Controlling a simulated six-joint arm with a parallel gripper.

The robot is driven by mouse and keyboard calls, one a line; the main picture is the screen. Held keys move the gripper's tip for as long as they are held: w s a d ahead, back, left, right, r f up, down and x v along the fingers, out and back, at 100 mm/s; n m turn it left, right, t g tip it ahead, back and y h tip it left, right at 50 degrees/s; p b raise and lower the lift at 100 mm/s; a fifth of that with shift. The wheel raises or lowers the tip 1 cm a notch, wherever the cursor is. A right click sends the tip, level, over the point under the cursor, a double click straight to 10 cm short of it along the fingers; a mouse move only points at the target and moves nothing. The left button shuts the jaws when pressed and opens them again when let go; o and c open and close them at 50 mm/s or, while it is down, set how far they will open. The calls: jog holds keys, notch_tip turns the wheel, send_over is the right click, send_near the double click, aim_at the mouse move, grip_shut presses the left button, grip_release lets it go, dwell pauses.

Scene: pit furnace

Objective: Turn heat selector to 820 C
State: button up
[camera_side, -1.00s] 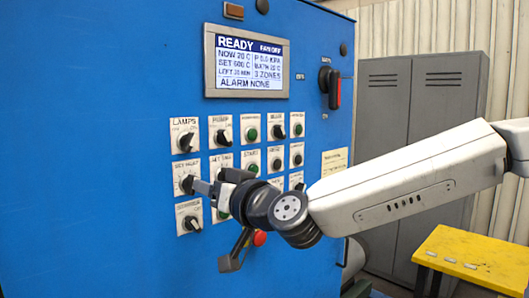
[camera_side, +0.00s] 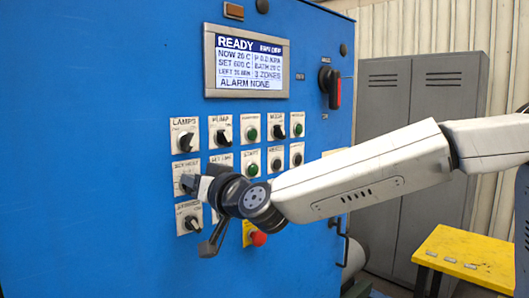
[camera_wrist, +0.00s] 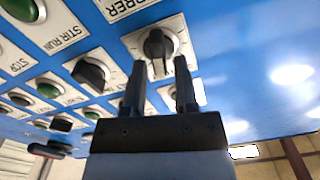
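The heat selector (camera_wrist: 157,45) is a dark rotary knob on a pale plate in the left column of the blue panel. The display (camera_side: 247,62) reads READY, SET 600 C and ALARM NONE.
The stirrer knob (camera_side: 189,220) sits just below, and the lamps knob (camera_side: 186,142) above. Several other knobs and green buttons lie to the right. A red button (camera_side: 258,238) on yellow is low right. A yellow table (camera_side: 465,258) and grey lockers (camera_side: 425,130) stand beyond.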

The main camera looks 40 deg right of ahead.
grip_shut()
jog(key=shift+m, duration=0.5)
jog(key=shift+d+f+m, duration=0.1)
jog(key=shift+d+m, duration=0.05)
jog(key=shift+m, duration=1.05)
jog(key=shift+d+f+m, duration=0.1)
jog(key=shift+m, duration=1.1)
jog(key=shift+o, duration=1.7)
grip_release()
jog(key=shift+s, duration=0.15)
jog(key=s, duration=0.7)
jog(key=shift+s, duration=0.3)
